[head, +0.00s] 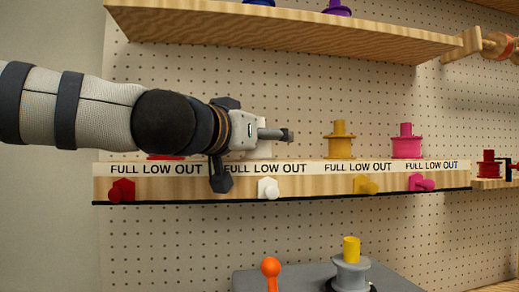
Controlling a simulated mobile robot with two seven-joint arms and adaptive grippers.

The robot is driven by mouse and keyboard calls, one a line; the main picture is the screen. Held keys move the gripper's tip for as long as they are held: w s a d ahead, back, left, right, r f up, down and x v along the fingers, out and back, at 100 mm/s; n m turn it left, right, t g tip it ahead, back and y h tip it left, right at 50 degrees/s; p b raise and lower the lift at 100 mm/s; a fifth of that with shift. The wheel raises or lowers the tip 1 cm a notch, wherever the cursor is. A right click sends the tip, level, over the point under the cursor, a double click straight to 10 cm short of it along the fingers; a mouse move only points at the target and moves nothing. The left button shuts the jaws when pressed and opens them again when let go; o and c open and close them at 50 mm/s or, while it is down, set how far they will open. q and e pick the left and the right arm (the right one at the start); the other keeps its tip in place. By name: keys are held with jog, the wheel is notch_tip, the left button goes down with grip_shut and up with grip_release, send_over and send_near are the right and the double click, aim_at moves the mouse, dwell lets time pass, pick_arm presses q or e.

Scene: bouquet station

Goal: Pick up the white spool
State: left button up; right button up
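The white spool (264,151) stands on the labelled wooden ledge (320,184), mostly hidden behind my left gripper. My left gripper (287,135) reaches in from the left, with its fingers pointing right across the front of the spool. The fingers are seen edge-on, so I cannot tell whether they are open or shut, or whether they touch the spool. My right gripper does not show.
A yellow spool (339,146) and a pink spool (407,148) stand to the right on the ledge. A red spool (165,157) is mostly hidden by my arm. A wooden shelf (290,37) overhangs above. Coloured knobs, including a white knob (268,188), line the ledge front.

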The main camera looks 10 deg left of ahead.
pick_arm(q)
jog(key=shift+s+r, duration=0.15)
jog(key=shift+r, duration=0.1)
jog(key=c, duration=1.3)
